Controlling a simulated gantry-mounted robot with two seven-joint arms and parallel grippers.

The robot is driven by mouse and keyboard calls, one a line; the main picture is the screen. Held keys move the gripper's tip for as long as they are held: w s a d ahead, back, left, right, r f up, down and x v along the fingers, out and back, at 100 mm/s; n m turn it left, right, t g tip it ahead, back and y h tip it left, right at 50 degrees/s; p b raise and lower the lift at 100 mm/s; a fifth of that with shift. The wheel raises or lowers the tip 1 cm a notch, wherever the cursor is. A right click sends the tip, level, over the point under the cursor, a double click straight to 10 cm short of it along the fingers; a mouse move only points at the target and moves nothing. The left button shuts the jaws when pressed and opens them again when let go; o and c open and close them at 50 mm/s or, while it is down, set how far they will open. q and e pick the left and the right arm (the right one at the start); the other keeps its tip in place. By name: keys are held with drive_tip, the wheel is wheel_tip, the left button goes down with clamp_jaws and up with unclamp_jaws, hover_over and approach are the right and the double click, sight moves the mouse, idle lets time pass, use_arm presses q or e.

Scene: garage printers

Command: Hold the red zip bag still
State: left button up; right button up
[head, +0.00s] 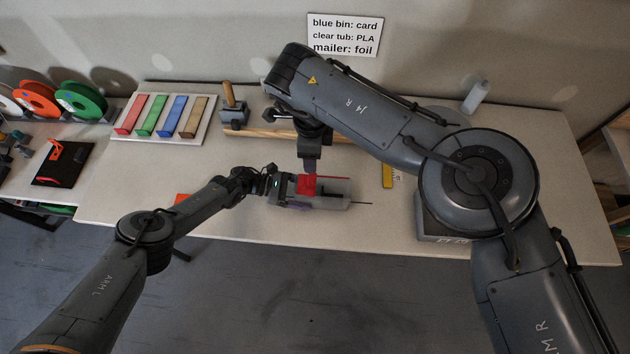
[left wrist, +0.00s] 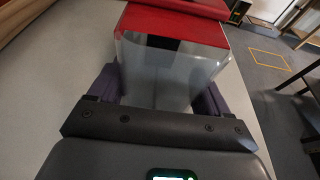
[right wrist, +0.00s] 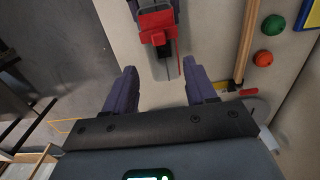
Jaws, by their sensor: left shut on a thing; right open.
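The red zip bag (head: 335,192) has a red top band and a clear, greyish body. It is at the front middle of the bench in the head view. My left gripper (head: 316,196) is shut on it. The left wrist view shows the clear body (left wrist: 170,75) between the purple fingers, with the red band (left wrist: 175,25) beyond them. My right gripper (head: 309,166) is over the bag's red part in the head view. Its fingers (right wrist: 161,88) are apart and empty in the right wrist view, where the red part (right wrist: 156,22) lies ahead of them.
A tray of coloured strips (head: 202,128) and a wooden-handled tool (head: 233,108) stand at the back left. A yellow item (head: 387,176) and a grey box (head: 445,228) are right of the bag. A bottle (head: 476,97) stands behind. The bench's front edge is close.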

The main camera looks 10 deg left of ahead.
sight(312, 179)
drive_tip(key=shift+c, duration=0.5)
wheel_tip(312, 179, down, 4)
drive_tip(key=shift+s, duration=0.1)
drive_tip(key=shift+f, duration=4.05)
